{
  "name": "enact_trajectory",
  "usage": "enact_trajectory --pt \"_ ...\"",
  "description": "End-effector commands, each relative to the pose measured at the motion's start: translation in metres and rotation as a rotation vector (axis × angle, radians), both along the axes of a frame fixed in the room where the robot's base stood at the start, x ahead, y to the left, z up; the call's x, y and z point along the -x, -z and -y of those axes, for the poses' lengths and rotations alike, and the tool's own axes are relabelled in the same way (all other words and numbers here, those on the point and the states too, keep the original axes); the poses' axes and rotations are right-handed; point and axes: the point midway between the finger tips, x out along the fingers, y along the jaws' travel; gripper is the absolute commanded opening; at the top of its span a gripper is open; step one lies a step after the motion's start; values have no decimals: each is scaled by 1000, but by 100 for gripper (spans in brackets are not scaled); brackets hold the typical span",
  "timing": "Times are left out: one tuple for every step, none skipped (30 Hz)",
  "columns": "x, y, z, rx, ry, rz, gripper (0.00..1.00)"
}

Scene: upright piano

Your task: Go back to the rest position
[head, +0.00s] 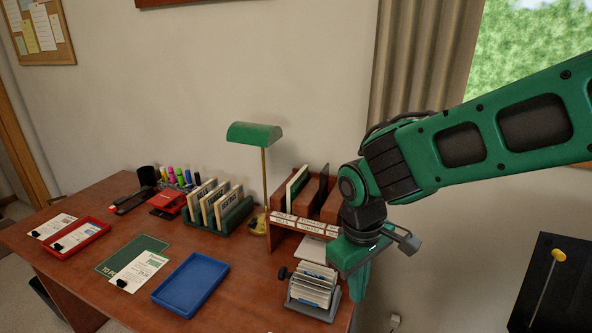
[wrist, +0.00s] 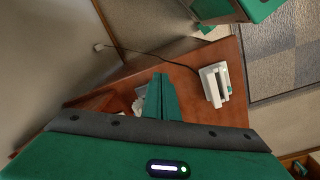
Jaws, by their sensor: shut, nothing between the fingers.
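My gripper (head: 357,296) is green and points down at the right end of the brown desk (head: 130,255), in front of the wooden letter sorter. It is shut and holds nothing. In the wrist view its two green fingers (wrist: 161,80) lie together over the desk end. In the head view my arm reaches in from the right edge, bent at the wrist. The gripper hangs just right of the card file (head: 312,288); I cannot tell whether they touch. No marked rest position shows, and no piano is in view.
The desk holds a blue tray (head: 190,284), a red tray (head: 77,238), a green card rack (head: 222,213), a green lamp (head: 254,134) and the sorter (head: 300,223). A white corded device (wrist: 214,84) shows in the wrist view. A black panel (head: 552,290) stands at right.

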Motion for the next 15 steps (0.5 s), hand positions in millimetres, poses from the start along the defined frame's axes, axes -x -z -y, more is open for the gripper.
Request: enact_trajectory --pt "-3 -8 34 2 101 10 0" --pt "-2 -12 53 3 156 12 0" --pt "0 -17 78 5 232 13 0" --pt "3 -21 95 6 288 15 0" --pt "7 -24 113 5 345 15 0" --pt "13 -28 135 4 420 16 0" --pt "19 -31 151 2 476 16 0" --pt "26 -33 166 0 532 16 0" --pt "36 -36 185 -5 606 17 0" --pt "45 -38 198 -9 662 15 0" --pt "54 -40 211 -14 718 15 0" --pt "66 -42 226 -21 788 14 0" --pt "76 -42 236 -27 839 11 0" --pt "85 -43 245 -33 887 10 0" --pt "97 -44 255 -42 948 10 0"
